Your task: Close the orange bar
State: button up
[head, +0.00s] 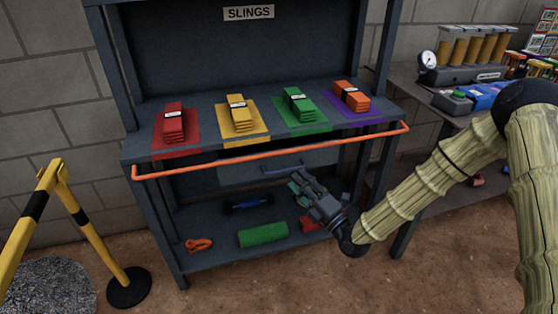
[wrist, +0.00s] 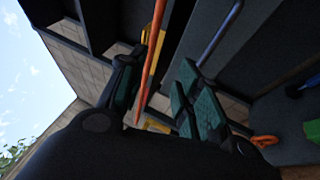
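The orange bar (head: 275,152) runs across the full front of the slings rack, just below its top shelf, with its ends bent back to the rack. My gripper (head: 298,188) is below the bar, right of the middle, in front of the drawer handle, and holds nothing. In the wrist view the two fingers of my gripper (wrist: 160,92) are spread apart. The orange bar (wrist: 151,65) shows in the gap between them in that view; I cannot tell how deep it lies. No contact with the bar is visible.
Red, yellow, green and orange slings (head: 299,105) lie on coloured mats on the rack (head: 140,146). A grey handle (head: 283,169) sits below the bar. A green roll (head: 263,235) lies on the lower shelf. A yellow-black barrier (head: 88,225) stands left; a side table (head: 425,95) stands right.

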aim_at(280, 154)
jog(key=shift+n, duration=0.5)
jog(key=x, duration=0.3)
jog(key=r+x, duration=0.1)
jog(key=x, duration=0.7)
jog(key=shift+w+d+r, duration=0.1)
jog(key=shift+d+r, duration=0.1)
jog(key=shift+r, duration=0.05)
grip_shut()
jog(key=shift+a, duration=0.1)
jog(key=shift+r, duration=0.1)
